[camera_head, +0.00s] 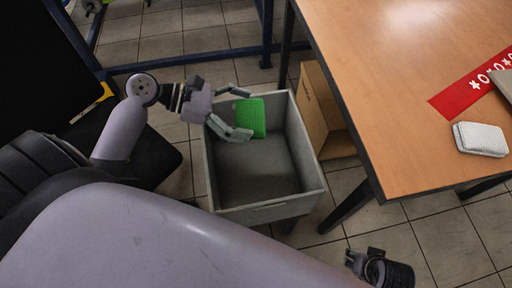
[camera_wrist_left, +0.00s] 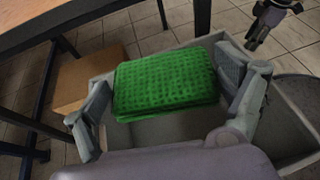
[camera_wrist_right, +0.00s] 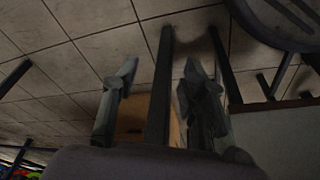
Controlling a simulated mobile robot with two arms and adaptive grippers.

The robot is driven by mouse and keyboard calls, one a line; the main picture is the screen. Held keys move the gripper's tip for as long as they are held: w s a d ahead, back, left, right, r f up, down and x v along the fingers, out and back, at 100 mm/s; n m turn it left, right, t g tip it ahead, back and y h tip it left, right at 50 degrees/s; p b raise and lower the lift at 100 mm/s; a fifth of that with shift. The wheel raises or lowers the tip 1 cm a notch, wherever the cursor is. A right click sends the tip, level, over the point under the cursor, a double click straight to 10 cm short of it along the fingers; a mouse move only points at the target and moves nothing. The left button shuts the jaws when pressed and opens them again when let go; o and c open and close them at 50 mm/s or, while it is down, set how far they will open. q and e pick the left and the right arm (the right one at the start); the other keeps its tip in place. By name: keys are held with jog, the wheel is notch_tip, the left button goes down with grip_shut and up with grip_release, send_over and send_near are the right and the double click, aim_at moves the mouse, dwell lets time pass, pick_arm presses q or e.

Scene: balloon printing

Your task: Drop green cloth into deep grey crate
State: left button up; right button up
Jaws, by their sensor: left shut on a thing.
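The green cloth (camera_head: 251,118) is a folded, textured pad held over the deep grey crate (camera_head: 268,210). My left gripper (camera_head: 238,112) has one finger on either side of the cloth. In the left wrist view the cloth (camera_wrist_left: 165,82) lies between the two fingers, with the crate behind and below it. From the head view I cannot tell exactly how high the cloth is above the crate floor. The visible crate floor is bare. My right gripper (camera_wrist_right: 160,100) has its fingers apart with nothing held between them. Its wrist shows at the bottom of the head view.
A wooden table (camera_head: 400,110) stands to the right of the crate. A red banner (camera_head: 470,88) and a folded white cloth (camera_head: 480,139) lie on it. A cardboard box (camera_head: 325,115) stands between crate and table. A blue metal frame (camera_head: 190,58) is behind.

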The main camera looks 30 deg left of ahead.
pick_arm(q)
notch_tip(320, 180, down, 2)
jog(key=b, duration=0.3)
jog(key=shift+f, duration=0.1)
pick_arm(e)
jog(key=w+v, duration=0.1)
jog(key=v, duration=0.8)
pick_arm(q)
jog(key=f+b, duration=0.1)
jog(key=b, duration=0.2)
jog(key=shift+f, duration=0.35)
jog(key=shift+b, duration=0.35)
pick_arm(e)
jog(key=w+a+r+t, duration=0.1)
jog(key=w+r+t, duration=0.1)
jog(key=w, duration=0.3)
jog(key=w+a+r+t+y, duration=0.1)
jog(key=w+a+t, duration=0.1)
jog(key=w+t, duration=0.2)
jog(key=shift+w+r+t+y, duration=0.3)
jog(key=shift+w+r+t, duration=0.1)
jog(key=shift+w, duration=0.4)
jog(key=shift+a, duration=0.15)
pick_arm(q)
jog(key=o, duration=0.8)
pick_arm(e)
jog(key=shift+f, duration=0.1)
pick_arm(q)
jog(key=v, duration=1.2)
